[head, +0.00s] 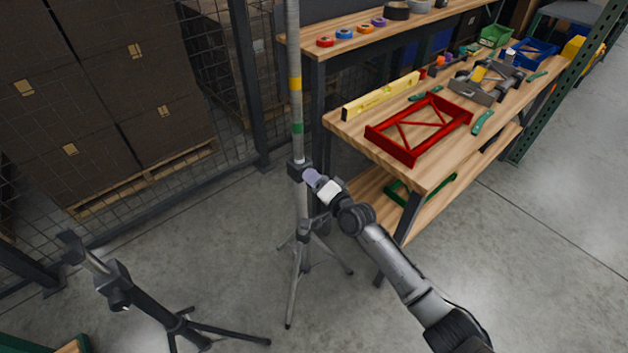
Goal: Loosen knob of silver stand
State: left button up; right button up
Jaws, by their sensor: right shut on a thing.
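The silver stand (301,210) stands upright on its tripod legs in the middle of the head view. Its pole carries a yellow band and a green band above a dark clamp collar (297,169). The knob sits at the right side of this collar and is mostly hidden by my right gripper. My right gripper (312,178) reaches in from the lower right and is shut on the knob. My left gripper is not in view.
A black stand (150,305) with spread legs is at the lower left. A wooden workbench (440,175) with a red frame (420,128) and a yellow level (381,96) is close on the right. A wire fence and stacked boxes (75,95) are behind. Bare floor lies at the lower right.

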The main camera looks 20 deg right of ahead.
jog(key=n, duration=0.3)
jog(key=shift+r+n+p, duration=0.1)
jog(key=shift+n+p, duration=0.25)
jog(key=shift+n, duration=0.05)
jog(key=n+p, duration=0.1)
jog(key=n, duration=0.3)
jog(key=shift+p, duration=0.3)
jog(key=shift+n, duration=0.7)
jog(key=o, duration=0.7)
jog(key=shift+o, duration=1.1)
jog(key=shift+s+p, duration=0.1)
jog(key=shift+p, duration=0.25)
